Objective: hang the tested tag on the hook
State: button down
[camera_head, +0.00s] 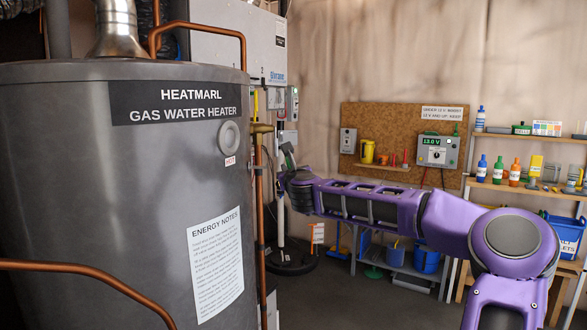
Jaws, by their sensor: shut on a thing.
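My gripper (287,152) is at the end of my purple arm, just right of the grey gas water heater (140,190). It is in front of the narrow gap between the heater and the back wall. Its fingers look small and dark and point up and left, close to the copper pipe at the heater's side. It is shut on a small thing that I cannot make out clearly. I cannot make out the tested tag or its writing. I cannot pick out the hook either.
A vertical copper pipe (261,225) with a brass valve (262,128) runs along the heater's right side. A white cabinet (225,45) hangs behind.

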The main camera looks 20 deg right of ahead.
jog(key=shift+w+a+f, duration=0.3)
jog(key=shift+w+a, duration=0.3)
jog(key=shift+a, duration=0.5)
jog(key=shift+w+a+f, duration=0.3)
jog(key=shift+w+a, duration=0.35)
jog(key=shift+a, duration=0.45)
jog(key=shift+w+a+f, duration=0.3)
jog(key=shift+w+a, duration=0.3)
jog(key=shift+a, duration=0.5)
jog(key=shift+b, duration=0.3)
jog(key=c, duration=0.9)
grip_release()
jog(key=shift+a, duration=0.1)
jog(key=shift+s, duration=0.1)
